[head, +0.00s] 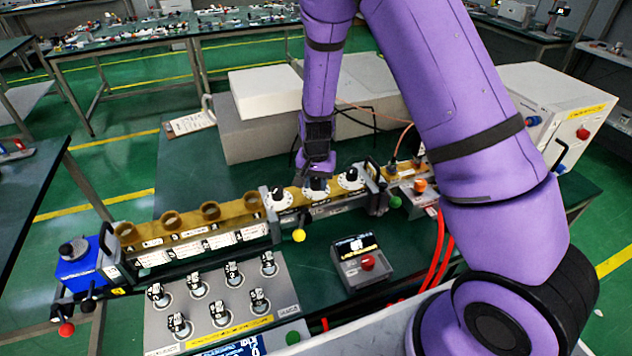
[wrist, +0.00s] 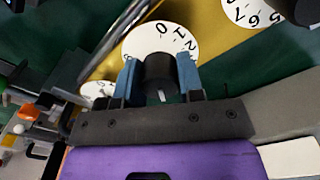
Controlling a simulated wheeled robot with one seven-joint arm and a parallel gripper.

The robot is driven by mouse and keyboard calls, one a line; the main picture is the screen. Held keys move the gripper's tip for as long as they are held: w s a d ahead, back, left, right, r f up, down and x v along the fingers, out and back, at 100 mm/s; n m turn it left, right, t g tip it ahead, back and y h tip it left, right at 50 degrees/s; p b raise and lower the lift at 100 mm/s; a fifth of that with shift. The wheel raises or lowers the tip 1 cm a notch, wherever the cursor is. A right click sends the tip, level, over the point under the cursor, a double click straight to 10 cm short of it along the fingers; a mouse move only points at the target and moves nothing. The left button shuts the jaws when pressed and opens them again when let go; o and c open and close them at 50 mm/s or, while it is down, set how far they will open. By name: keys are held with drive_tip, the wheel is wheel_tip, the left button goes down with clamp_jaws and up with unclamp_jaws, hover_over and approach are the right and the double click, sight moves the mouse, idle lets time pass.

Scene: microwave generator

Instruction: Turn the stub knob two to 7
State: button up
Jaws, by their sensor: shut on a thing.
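A row of three white numbered dials sits on the brass-coloured panel (head: 240,212). My gripper (head: 317,184) reaches down onto the middle dial (head: 316,194). In the wrist view, the blue fingers of my gripper (wrist: 160,75) are shut on a black stub knob (wrist: 160,72), one finger on each side. The left dial (head: 279,200) and right dial (head: 350,180) are free. In the wrist view, a neighbouring dial (wrist: 252,14) shows 5, 6 and 7 at the upper right.
Several brass rings (head: 210,210) stand to the left. A grey plate with several switches (head: 228,275) and a box with a red button (head: 367,263) lie in front. A pale block (head: 262,88) stands behind.

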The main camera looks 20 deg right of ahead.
sight(316, 179)
drive_tip(key=m, duration=0.4)
drive_tip(key=shift+m, duration=2.1)
drive_tip(key=o, duration=0.9)
drive_tip(key=shift+r, duration=0.15)
wheel_tip(316, 179, up, 11)
drive_tip(key=shift+f, duration=0.2)
